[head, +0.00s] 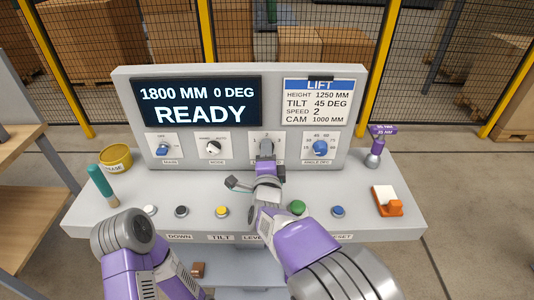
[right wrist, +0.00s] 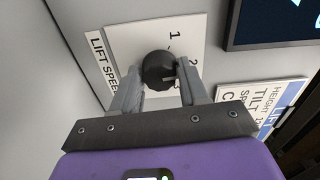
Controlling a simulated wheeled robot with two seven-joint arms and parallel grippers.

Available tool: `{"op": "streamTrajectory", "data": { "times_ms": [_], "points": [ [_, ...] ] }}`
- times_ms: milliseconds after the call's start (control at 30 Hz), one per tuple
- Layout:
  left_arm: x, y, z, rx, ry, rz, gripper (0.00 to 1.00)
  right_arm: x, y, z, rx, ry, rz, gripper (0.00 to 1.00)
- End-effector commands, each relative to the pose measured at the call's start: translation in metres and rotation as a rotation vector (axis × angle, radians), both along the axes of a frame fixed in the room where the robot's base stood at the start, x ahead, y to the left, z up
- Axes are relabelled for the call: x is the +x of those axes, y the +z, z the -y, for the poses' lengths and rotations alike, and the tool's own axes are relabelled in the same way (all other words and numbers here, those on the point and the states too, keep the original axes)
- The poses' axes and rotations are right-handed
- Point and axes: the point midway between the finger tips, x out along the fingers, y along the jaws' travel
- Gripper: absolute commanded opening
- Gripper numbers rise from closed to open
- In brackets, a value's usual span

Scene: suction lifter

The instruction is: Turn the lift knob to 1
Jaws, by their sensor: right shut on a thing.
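The dark round lift speed knob (right wrist: 158,70) sits on a white plate (right wrist: 125,38) marked 1, 2 and 3, with a "LIFT SPEED" label beside it. In the right wrist view, the fingers of my right gripper (right wrist: 160,82) stand on both sides of the knob and are shut on it. In the head view, the right gripper (head: 266,158) reaches the third dial from the left and covers most of the knob. I cannot clearly tell which number the knob points to. My left arm shows at the lower left, but its gripper is not visible.
The screen (head: 200,103) reads "1800 MM 0 DEG READY". The lift card (head: 317,101) lists speed 2. The angle knob (head: 320,147) is close on the right, the mode knob (head: 213,147) on the left. Coloured buttons, including a green one (head: 297,207), line the desk below.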

Motion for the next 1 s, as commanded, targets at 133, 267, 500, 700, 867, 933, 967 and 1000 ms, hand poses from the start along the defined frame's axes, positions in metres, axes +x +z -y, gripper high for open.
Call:
{"op": "streamTrajectory", "data": {
  "times_ms": [133,267,500,700,867,933,967,1000],
  "points": [
    [0.0,0.003,0.0,0.0,0.0,0.0,0.0,0.0,0.001,0.0,-0.088,0.0,0.0,0.13],
    [0.0,0.007,0.0,0.0,0.0,0.0,0.0,0.0,0.001,0.0,-0.197,0.0,-0.001,0.13],
    [0.0,0.015,0.0,0.0,0.0,0.0,0.0,0.0,0.002,0.0,-0.424,0.0,-0.001,0.13],
    [0.0,0.023,0.0,0.0,0.0,0.0,0.0,0.0,0.002,0.0,-0.611,0.001,0.0,0.13],
    [0.0,0.029,0.0,0.0,0.0,0.0,0.0,0.0,0.002,0.0,-0.745,0.0,0.0,0.13],
    [0.0,0.031,0.0,0.0,0.0,0.0,0.0,0.0,0.001,0.0,-0.795,0.001,0.0,0.13],
    [0.0,0.032,0.0,0.0,0.0,0.0,0.0,0.0,0.001,0.0,-0.816,0.001,0.0,0.13],
    [0.0,0.033,0.0,0.0,0.0,0.0,0.0,0.0,0.001,0.0,-0.84,0.001,0.0,0.13]
  ]
}}
